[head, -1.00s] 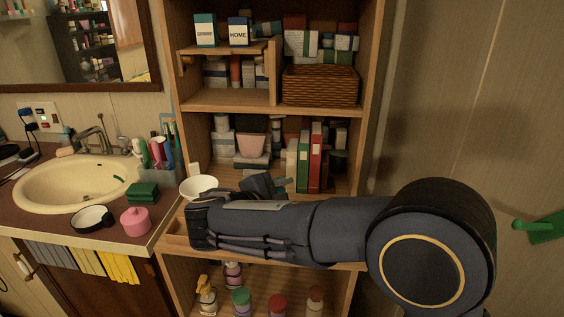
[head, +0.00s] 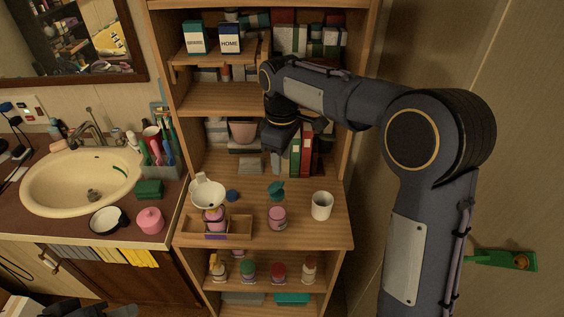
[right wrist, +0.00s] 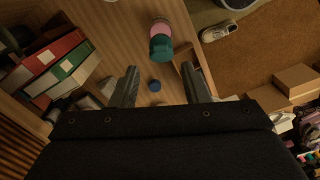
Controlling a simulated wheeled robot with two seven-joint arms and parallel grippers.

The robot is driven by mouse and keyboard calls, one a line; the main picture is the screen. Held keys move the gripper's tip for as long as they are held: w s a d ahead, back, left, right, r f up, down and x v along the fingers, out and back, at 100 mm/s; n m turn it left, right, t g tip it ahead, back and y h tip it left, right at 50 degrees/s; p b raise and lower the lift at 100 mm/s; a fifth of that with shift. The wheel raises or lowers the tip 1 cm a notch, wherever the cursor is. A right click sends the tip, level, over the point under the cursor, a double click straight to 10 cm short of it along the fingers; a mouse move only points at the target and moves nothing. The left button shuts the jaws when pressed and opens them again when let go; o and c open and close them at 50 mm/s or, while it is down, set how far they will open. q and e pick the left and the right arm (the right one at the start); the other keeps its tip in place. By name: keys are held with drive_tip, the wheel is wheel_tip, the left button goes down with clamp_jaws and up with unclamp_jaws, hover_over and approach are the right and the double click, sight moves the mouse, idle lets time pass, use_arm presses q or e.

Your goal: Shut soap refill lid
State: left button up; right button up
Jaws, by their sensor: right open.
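A pink jar (head: 277,218) stands on the wooden counter of the shelf unit. A teal lid (head: 276,190) shows just behind its top, apart from the rim and tilted; whether a hinge joins them is too small to tell. In the right wrist view the teal lid (right wrist: 162,48) shows at the lower end of the pink jar (right wrist: 160,26). My right gripper (right wrist: 160,88) is open and empty, pointing down behind the jar and lid and touching neither. In the head view its fingertips are unclear against the books. Dark parts at the bottom left edge seem to be my left arm; its jaws are unclear.
A small blue cap (head: 232,196) lies left of the lid. A white cup (head: 322,205) stands at the right. A wooden tray (head: 239,228) holds a pink bottle under a white funnel (head: 208,193). Red and green binders (head: 306,150) stand close to my right gripper.

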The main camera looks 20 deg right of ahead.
sight(282, 184)
wheel_tip(282, 184, down, 8)
drive_tip(key=shift+r, duration=0.2)
clamp_jaws()
idle(0.4)
